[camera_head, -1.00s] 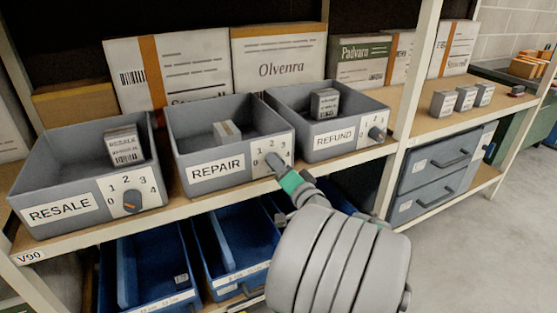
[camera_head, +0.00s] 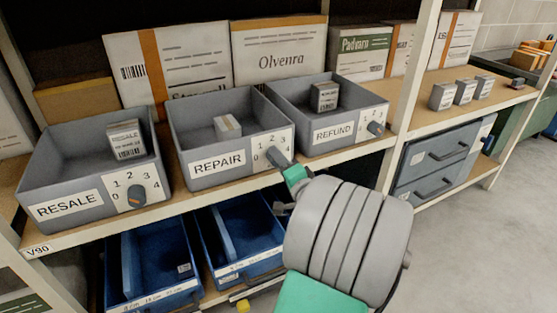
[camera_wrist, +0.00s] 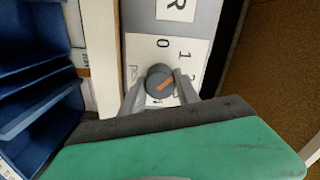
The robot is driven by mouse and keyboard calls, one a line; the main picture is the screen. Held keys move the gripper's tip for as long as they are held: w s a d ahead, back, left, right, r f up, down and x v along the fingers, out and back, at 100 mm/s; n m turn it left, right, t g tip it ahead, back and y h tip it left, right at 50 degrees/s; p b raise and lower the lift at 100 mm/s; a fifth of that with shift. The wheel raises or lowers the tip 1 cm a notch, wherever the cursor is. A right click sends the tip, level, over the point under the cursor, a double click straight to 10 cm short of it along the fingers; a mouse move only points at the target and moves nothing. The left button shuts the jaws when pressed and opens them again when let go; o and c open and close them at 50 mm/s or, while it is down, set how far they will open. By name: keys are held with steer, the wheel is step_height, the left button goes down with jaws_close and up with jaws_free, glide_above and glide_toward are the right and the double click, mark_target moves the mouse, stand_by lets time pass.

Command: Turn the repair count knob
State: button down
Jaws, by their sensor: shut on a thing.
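The repair count knob (camera_wrist: 160,78) is a round dark grey knob with an orange pointer mark, on a white number plate (camera_wrist: 138,46). In the wrist view my gripper (camera_wrist: 161,86) has one finger on each side of the knob and is shut on it. The orange mark lies at a slant; which number it points to is unclear. In the head view the grey REPAIR bin (camera_head: 198,184) stands between the other two bins, and my gripper (camera_head: 282,162) covers most of its knob. A small pale box (camera_head: 228,126) lies in this bin.
The RESALE bin (camera_head: 48,180) is to the left, its knob (camera_head: 135,196) on its front. The REFUND bin (camera_head: 318,146) is to the right, with its knob (camera_head: 376,128). Blue bins (camera_head: 158,262) sit below. A rack post (camera_head: 410,85) stands to the right.

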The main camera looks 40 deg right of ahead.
steer(key=c, duration=0.9)
jaws_free()
steer(key=shift+s, duration=0.1)
steer(key=v, duration=0.7)
steer(key=shift+s, duration=0.35)
steer(key=shift+a, duration=0.15)
